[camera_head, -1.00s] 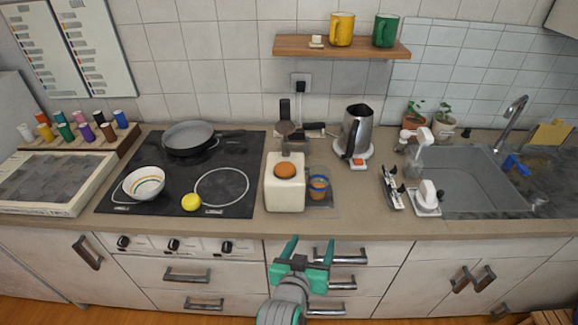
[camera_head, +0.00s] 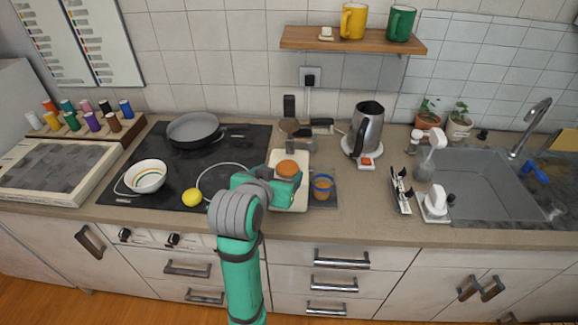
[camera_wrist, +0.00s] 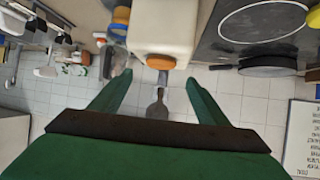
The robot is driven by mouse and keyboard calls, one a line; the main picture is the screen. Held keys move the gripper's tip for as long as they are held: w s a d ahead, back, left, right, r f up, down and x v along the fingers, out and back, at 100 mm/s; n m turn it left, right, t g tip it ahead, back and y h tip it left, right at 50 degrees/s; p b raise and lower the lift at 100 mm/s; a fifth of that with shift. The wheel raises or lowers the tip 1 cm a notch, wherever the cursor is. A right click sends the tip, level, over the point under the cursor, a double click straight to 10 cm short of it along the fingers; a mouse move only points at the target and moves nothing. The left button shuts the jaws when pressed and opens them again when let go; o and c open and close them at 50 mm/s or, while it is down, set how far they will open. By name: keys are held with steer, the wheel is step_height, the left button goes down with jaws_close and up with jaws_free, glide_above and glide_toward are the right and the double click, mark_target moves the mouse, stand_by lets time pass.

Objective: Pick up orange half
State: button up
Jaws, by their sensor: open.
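The orange half (camera_head: 286,168) sits on top of a cream-white block-shaped appliance (camera_head: 291,200) on the counter, right of the cooktop. In the wrist view, which is turned upside down, the orange half (camera_wrist: 160,62) shows between and just beyond my fingertips. My gripper (camera_wrist: 158,80) is open and empty, with one green finger to each side. In the head view my gripper (camera_head: 287,182) is beside the appliance, close to the orange half, and my arm hides part of it and the fingertips.
A kettle (camera_head: 367,130) stands behind right.

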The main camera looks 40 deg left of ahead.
mark_target(286, 167)
steer(key=x, duration=0.2)
steer(key=shift+w+f, duration=0.1)
steer(key=shift+w, duration=0.3)
steer(key=shift+a+x, duration=0.1)
steer(key=shift+x, duration=1.15)
steer(key=shift+a+x, duration=0.15)
steer(key=shift+x, duration=1.15)
steer(key=shift+d, duration=0.1)
steer(key=shift+s, duration=0.1)
steer(key=shift+c, duration=0.6)
steer(key=c, duration=1.1)
